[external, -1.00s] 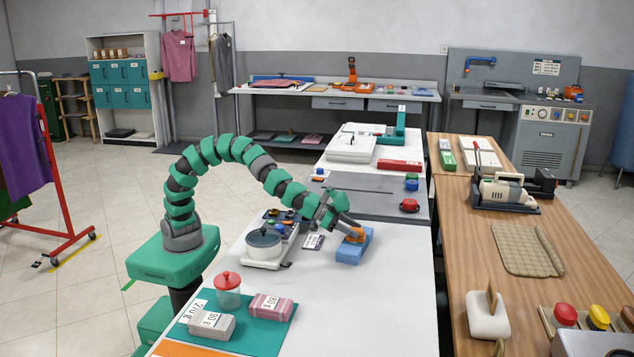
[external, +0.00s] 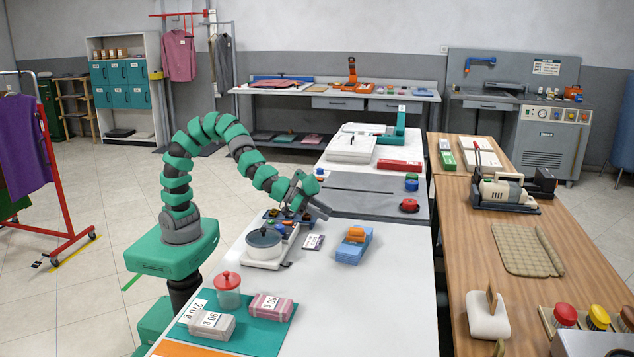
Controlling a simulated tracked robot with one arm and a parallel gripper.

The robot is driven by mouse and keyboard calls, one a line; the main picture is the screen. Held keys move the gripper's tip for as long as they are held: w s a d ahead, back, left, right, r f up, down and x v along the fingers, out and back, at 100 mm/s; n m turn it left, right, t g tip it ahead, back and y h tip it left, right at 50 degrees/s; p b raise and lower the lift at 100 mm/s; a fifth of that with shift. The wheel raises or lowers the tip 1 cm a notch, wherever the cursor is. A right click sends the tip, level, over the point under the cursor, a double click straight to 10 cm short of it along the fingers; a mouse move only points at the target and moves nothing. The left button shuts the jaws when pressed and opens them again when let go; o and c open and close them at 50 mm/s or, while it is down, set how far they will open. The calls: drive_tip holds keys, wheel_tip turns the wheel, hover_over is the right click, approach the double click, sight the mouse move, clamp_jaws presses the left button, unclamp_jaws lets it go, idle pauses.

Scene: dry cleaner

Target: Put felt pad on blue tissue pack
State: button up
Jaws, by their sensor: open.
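The blue tissue pack (external: 349,254) lies on the white table, right of the kitchen-type scale with a lidded pot. A small orange piece, which looks like the felt pad (external: 355,234), rests on top of the pack. My gripper (external: 322,211) is open and empty, above and to the left of the pack, apart from both. Its fingers point to the right and down.
A scale with a grey-lidded pot (external: 264,245) stands left of the pack, with a small printed card (external: 313,242) between them. A teal mat (external: 245,330) holds grey and pink packs. The white table's front right is clear.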

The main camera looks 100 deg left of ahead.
drive_tip(key=shift+s, duration=0.25)
wheel_tip(320, 180, up, 28)
drive_tip(key=s+a+m+t+h, duration=0.1)
drive_tip(key=s+a+t+h, duration=0.2)
drive_tip(key=t+h, duration=0.1)
drive_tip(key=s+a+r+g+y, duration=0.1)
drive_tip(key=s+a+r+y, duration=0.3)
drive_tip(key=s+r, duration=0.8)
drive_tip(key=shift+s+a+r+n, duration=0.4)
drive_tip(key=shift+s+a, duration=0.1)
drive_tip(key=shift+s, duration=0.65)
